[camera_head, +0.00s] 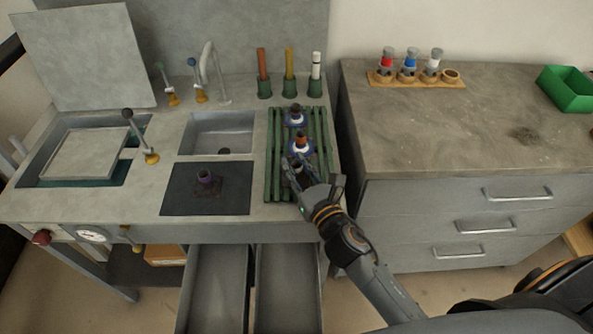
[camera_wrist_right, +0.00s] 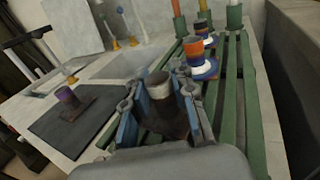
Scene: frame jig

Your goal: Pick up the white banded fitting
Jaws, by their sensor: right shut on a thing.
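A fitting with a pale whitish rim (camera_wrist_right: 160,83) stands upright between the fingers of my right gripper (camera_wrist_right: 160,105) in the right wrist view. My right gripper (camera_head: 296,166) reaches over the near part of the green slatted rack (camera_head: 272,185) in the head view and is shut on this fitting. The fingers hide most of its body, so its band is hard to make out. Just beyond it on the rack is an orange-topped fitting (camera_head: 301,139) on a white and blue base. A dark-topped fitting (camera_head: 296,110) stands behind that one. My left gripper is not in view.
A purple fitting (camera_head: 205,178) stands on the dark mat (camera_head: 240,203) left of the rack. A sink (camera_head: 215,130) lies behind the mat. Red, yellow and white rods (camera_head: 289,62) stand in green holders behind the rack. A wooden holder (camera_head: 445,84) and green bin (camera_head: 569,91) are on the right counter.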

